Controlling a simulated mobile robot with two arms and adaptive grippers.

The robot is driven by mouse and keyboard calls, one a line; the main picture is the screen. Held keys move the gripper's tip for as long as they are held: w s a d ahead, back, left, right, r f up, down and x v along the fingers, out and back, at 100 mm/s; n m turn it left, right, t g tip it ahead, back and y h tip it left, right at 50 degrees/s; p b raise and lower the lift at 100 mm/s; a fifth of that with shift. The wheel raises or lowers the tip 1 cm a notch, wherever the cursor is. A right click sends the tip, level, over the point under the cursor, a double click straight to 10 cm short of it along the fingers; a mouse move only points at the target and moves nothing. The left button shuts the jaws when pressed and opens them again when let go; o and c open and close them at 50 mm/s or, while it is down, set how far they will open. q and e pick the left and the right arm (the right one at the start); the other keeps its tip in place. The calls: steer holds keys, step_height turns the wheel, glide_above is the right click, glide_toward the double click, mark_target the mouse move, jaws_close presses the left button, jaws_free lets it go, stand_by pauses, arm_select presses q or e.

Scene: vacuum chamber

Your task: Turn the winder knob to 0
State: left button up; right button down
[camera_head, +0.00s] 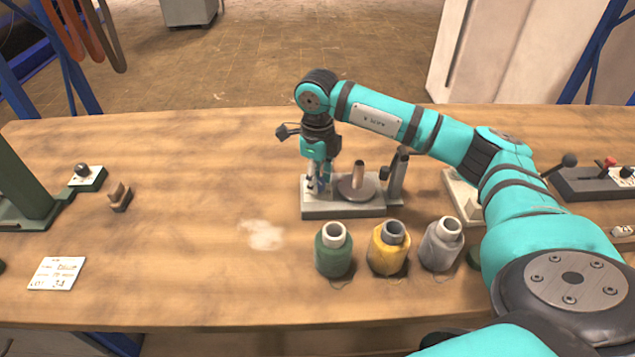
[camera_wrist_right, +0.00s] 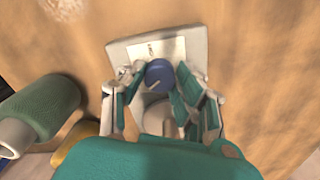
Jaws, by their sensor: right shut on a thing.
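The winder (camera_head: 350,209) has a grey base and stands in the middle of the wooden table, with a round plate, a spindle and a post on its right part. Its blue knob (camera_wrist_right: 159,74) shows in the right wrist view, in front of a white label plate (camera_wrist_right: 160,49) whose marks are too small to read. The knob carries a pale pointer line. My right gripper (camera_head: 319,190) comes down from above on the left end of the base. In the right wrist view its fingers (camera_wrist_right: 160,80) are closed around the knob, one on each side. My left gripper is out of view.
Green (camera_head: 333,252), yellow (camera_head: 388,250) and grey (camera_head: 441,246) thread spools stand in front of the winder. A paper card (camera_head: 57,273) lies at the left. A lever device (camera_head: 595,184) is at the right. The table left of the winder is mostly free.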

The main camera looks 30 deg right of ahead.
steer(key=n+b, duration=0.2)
steer(key=n, duration=0.2)
steer(key=shift+w+n, duration=0.1)
steer(key=shift+n, duration=0.2)
steer(key=shift+r+n+b, duration=0.1)
steer(key=shift+n+b, duration=0.55)
steer(key=shift+n, duration=1.25)
steer(key=c, duration=0.9)
jaws_free()
steer(key=shift+c, duration=0.2)
step_height(320, 180, up, 12)
